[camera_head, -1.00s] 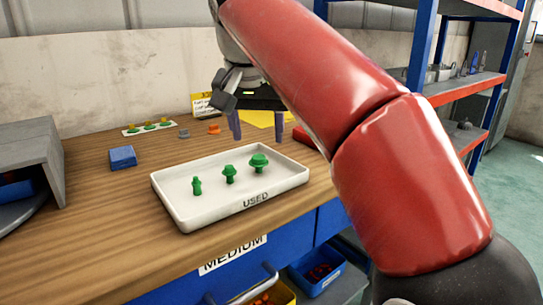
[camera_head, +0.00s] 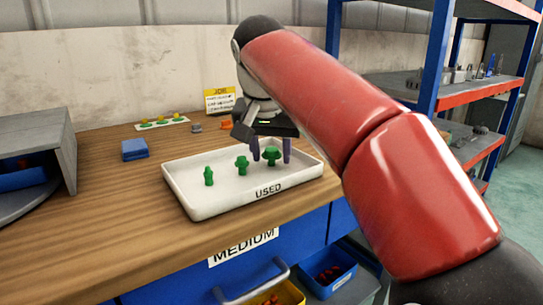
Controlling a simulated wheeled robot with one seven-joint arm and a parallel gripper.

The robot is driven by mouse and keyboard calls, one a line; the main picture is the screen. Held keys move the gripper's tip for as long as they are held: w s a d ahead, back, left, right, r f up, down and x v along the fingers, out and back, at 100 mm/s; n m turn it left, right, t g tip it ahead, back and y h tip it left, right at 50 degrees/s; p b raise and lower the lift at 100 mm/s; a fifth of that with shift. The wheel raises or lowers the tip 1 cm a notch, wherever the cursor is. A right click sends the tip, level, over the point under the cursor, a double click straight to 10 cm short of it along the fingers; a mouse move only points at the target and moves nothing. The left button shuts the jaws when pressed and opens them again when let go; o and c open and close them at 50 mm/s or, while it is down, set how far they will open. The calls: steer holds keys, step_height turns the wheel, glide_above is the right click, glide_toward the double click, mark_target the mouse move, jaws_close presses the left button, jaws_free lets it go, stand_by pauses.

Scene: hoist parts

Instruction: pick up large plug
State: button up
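Three green plugs stand upright in a row in the white tray marked USED (camera_head: 215,204). The large plug (camera_head: 271,153), with the widest head, is at the right. The medium plug (camera_head: 241,165) is in the middle and the small plug (camera_head: 208,176) at the left. My gripper (camera_head: 271,158) points down over the tray with its two fingers spread. In the picture the fingers show on either side of the large plug. I cannot tell whether they are level with it in depth or touch it.
A blue block (camera_head: 134,149) and a strip with several yellow-green parts (camera_head: 162,124) lie on the wooden bench (camera_head: 100,200). A yellow job card (camera_head: 219,99) stands behind. A grey cabinet (camera_head: 40,145) is at the left, a blue shelf rack (camera_head: 432,60) at the right.

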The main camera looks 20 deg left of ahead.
steer(key=c, duration=0.6)
steer(key=shift+r, duration=0.2)
